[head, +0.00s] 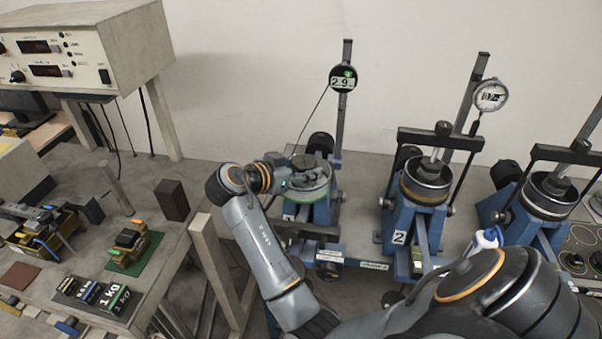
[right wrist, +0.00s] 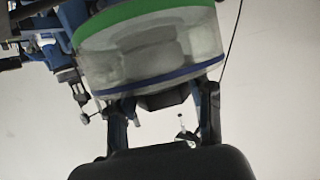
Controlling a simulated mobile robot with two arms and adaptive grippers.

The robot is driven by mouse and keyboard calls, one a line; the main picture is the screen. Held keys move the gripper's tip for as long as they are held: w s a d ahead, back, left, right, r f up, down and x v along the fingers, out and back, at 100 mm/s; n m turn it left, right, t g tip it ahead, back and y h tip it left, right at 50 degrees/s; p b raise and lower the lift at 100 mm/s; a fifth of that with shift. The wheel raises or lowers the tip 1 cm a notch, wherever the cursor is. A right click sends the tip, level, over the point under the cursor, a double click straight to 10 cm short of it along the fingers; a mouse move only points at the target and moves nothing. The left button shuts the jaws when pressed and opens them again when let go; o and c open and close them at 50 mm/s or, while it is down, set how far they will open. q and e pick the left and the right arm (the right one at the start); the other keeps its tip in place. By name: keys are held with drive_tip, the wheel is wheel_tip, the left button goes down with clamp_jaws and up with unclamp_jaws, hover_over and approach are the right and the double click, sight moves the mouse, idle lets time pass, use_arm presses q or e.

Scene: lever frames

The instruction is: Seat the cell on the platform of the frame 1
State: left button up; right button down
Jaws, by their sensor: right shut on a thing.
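The cell (head: 317,190) is a clear round drum with a green band, over frame 1 (head: 325,212), the leftmost blue lever frame. In the right wrist view the cell (right wrist: 150,55) shows its green band, a blue band and a pale sample inside. My right gripper (head: 303,165) is shut on the dark knob at the cell's lid, and its fingers (right wrist: 163,97) flank that knob. The platform of frame 1 is hidden under the cell and my arm. I cannot tell whether the cell touches it. My left gripper is not in view.
A digital dial gauge (head: 343,79) stands behind frame 1 on a post, with a thin cable. Frame 2 (head: 405,215) and a third frame (head: 535,205) stand to the right, each holding a cell. A side bench (head: 185,235) with weights and instruments is at left.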

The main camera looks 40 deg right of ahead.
drive_tip(key=shift+w+d+r, duration=0.2)
drive_tip(key=shift+w+d, duration=0.4)
drive_tip(key=shift+d, duration=0.05)
drive_tip(key=shift+w+d+b, duration=0.25)
drive_tip(key=shift+w+d, duration=0.5)
drive_tip(key=shift+d, duration=0.15)
drive_tip(key=shift+w+d+b, duration=0.25)
drive_tip(key=shift+w+d, duration=0.45)
drive_tip(key=shift+d, duration=0.2)
drive_tip(key=w+d, duration=0.1)
drive_tip(key=w+d+b, duration=0.1)
drive_tip(key=w+d, duration=0.1)
drive_tip(key=d, duration=0.1)
drive_tip(key=shift+f+b, duration=0.3)
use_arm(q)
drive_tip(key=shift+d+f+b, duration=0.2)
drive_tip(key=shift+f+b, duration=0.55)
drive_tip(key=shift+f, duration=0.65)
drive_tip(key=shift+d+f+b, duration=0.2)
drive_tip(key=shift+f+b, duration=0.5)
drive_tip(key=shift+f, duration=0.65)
use_arm(e)
drive_tip(key=shift+a+f, duration=0.1)
drive_tip(key=shift+f, duration=1.35)
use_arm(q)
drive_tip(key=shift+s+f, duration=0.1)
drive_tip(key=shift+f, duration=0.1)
use_arm(e)
drive_tip(key=shift+a, duration=0.15)
